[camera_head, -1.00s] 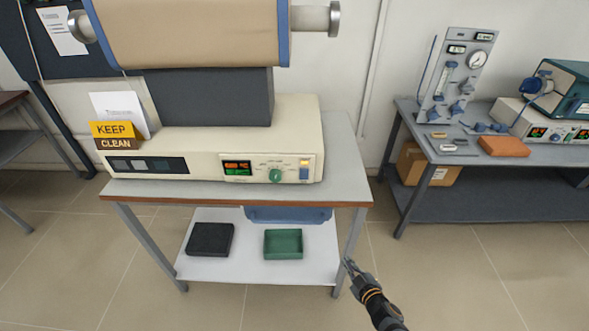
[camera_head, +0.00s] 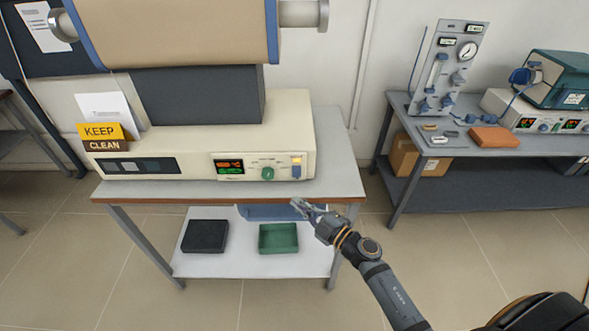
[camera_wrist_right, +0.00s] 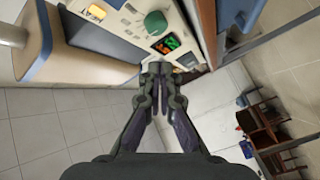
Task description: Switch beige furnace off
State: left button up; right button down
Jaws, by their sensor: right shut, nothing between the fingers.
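The beige furnace (camera_head: 200,140) stands on a grey table with a brown edge, its tan cylinder (camera_head: 170,30) above the control box. On its front are a lit red and green display (camera_head: 229,167), a green knob (camera_head: 267,173) and a power switch (camera_head: 296,167) with a lit orange top and a blue lower part. In the right wrist view the knob (camera_wrist_right: 156,23), display (camera_wrist_right: 166,43) and switch (camera_wrist_right: 97,12) also show. My right gripper (camera_head: 298,203) is shut and empty, just below and in front of the table edge under the switch. My left gripper is not in view.
A black tray (camera_head: 205,237) and a green tray (camera_head: 278,238) lie on the lower shelf. A yellow "KEEP CLEAN" sign (camera_head: 103,132) leans at the furnace's left. A second bench (camera_head: 470,152) with a teal furnace (camera_head: 560,80) stands to the right.

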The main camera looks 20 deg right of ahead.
aim_at(297, 172)
jog(key=shift+w, duration=0.1)
jog(key=shift+w+d+r+b, duration=0.15)
jog(key=shift+w+d, duration=0.25)
jog(key=shift+w, duration=0.95)
jog(key=shift+w+d+r+b, duration=0.15)
jog(key=shift+w+d, duration=0.3)
jog(key=shift+w, duration=0.95)
jog(key=shift+w+d+r+b, duration=0.15)
jog(key=shift+w+d, duration=0.25)
jog(key=shift+w, duration=0.95)
jog(key=shift+r, duration=0.1)
jog(key=shift+w+d, duration=0.1)
jog(key=shift+w, duration=0.3)
jog(key=shift+w+d+p, duration=0.1)
jog(key=shift+w+p, duration=0.2)
jog(key=shift+s+r, duration=0.1)
jog(key=shift+s+a+p, duration=0.2)
jog(key=shift+s+p, duration=0.25)
jog(key=shift+s, duration=0.15)
